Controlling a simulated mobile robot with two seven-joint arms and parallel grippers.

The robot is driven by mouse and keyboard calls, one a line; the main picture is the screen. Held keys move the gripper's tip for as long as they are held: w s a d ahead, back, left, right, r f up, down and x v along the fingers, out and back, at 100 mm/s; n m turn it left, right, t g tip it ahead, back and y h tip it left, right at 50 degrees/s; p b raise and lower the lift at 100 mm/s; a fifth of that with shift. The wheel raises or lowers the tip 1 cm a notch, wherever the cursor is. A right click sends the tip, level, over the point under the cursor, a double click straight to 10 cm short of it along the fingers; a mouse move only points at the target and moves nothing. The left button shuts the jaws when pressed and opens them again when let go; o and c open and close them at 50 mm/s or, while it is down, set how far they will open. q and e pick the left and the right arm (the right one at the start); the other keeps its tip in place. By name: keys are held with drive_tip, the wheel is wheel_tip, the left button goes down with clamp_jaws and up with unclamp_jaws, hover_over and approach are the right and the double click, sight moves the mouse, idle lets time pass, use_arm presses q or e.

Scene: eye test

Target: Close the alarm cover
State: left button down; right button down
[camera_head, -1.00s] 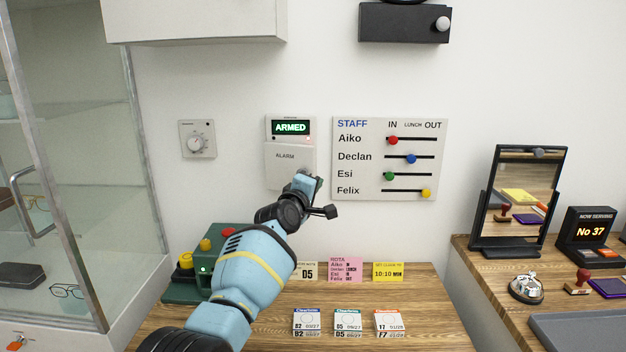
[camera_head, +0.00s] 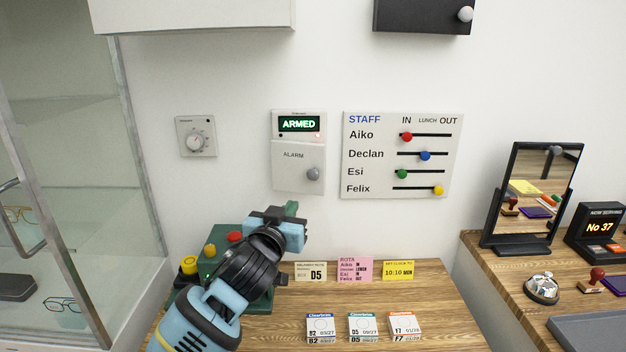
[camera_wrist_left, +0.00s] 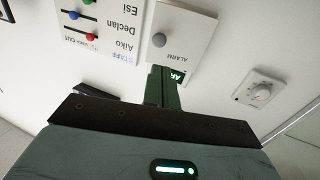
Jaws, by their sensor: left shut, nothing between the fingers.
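The white alarm panel (camera_head: 299,122) is on the wall, with a lit green ARMED display and a small red light. Its cover (camera_head: 293,178), marked ALARM, looks flat against the panel below the display, with a grey knob (camera_head: 313,174) at its right. The cover also shows in the left wrist view (camera_wrist_left: 182,32). My left gripper (camera_head: 291,208) is shut and empty, below the cover and apart from the knob. In the left wrist view its fingers (camera_wrist_left: 163,85) hide part of the display. My right gripper is in neither view.
A staff board (camera_head: 402,155) with coloured sliders is right of the panel, a dial (camera_head: 195,137) left of it. A white box (camera_head: 195,15) juts out above. A green device with coloured buttons (camera_head: 211,250) is beside my left arm, above the wooden counter (camera_head: 440,300).

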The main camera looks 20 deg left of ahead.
use_arm(q)
drive_tip(key=shift+s+d, duration=0.1)
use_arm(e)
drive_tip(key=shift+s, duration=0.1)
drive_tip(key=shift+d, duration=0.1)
use_arm(q)
approach(313, 177)
drive_tip(key=w, duration=0.7)
drive_tip(key=shift+b, duration=0.35)
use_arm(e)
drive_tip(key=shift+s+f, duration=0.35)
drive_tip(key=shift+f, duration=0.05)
use_arm(q)
drive_tip(key=shift+s, duration=0.1)
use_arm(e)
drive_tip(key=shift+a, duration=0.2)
